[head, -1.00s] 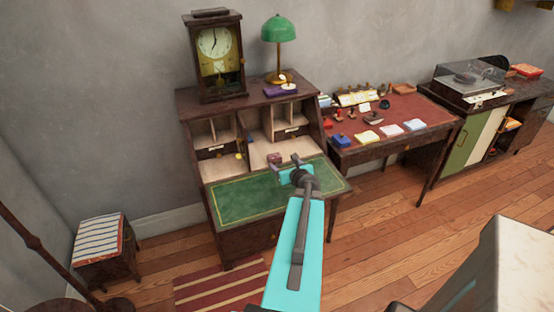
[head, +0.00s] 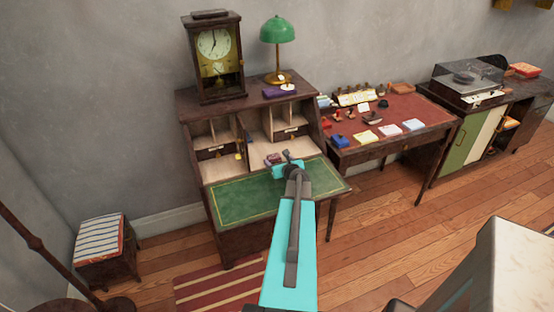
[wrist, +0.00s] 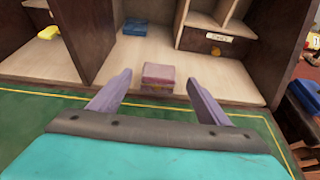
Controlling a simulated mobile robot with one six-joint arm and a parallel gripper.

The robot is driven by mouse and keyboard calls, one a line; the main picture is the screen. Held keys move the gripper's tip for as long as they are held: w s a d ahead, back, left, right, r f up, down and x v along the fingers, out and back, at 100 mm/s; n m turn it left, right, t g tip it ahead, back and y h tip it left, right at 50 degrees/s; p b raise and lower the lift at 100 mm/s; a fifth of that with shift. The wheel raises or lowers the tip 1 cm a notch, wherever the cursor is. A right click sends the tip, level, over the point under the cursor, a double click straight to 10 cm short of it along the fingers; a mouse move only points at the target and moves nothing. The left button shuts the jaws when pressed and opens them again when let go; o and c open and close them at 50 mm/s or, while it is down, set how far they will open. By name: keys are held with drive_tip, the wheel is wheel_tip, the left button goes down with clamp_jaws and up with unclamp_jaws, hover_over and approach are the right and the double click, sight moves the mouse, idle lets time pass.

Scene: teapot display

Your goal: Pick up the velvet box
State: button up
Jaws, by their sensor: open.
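In the head view the box (head: 274,158) is small and partly hidden by my gripper (head: 279,160). In the wrist view my gripper (wrist: 159,86) is open, with one finger to the left of the box and one to the right. The box appears centred between the fingertips, just ahead of them. I cannot tell whether the fingertips reach beside it. Nothing is held.
A wooden divider (wrist: 90,35) stands left of the box, and small drawers (wrist: 205,42) stand behind right. A blue item (wrist: 133,27) lies farther back. A yellow item (wrist: 48,32) is in the left compartment. The green desktop (head: 240,195) in front is clear.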

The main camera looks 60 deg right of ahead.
sight(275, 158)
drive_tip(key=shift+w, duration=0.1)
idle(0.3)
drive_tip(key=shift+p+x, duration=0.95)
drive_tip(key=shift+x, duration=1.65)
drive_tip(key=shift+a+f, duration=0.1)
drive_tip(key=c, duration=1.2)
drive_tip(key=shift+o, duration=0.2)
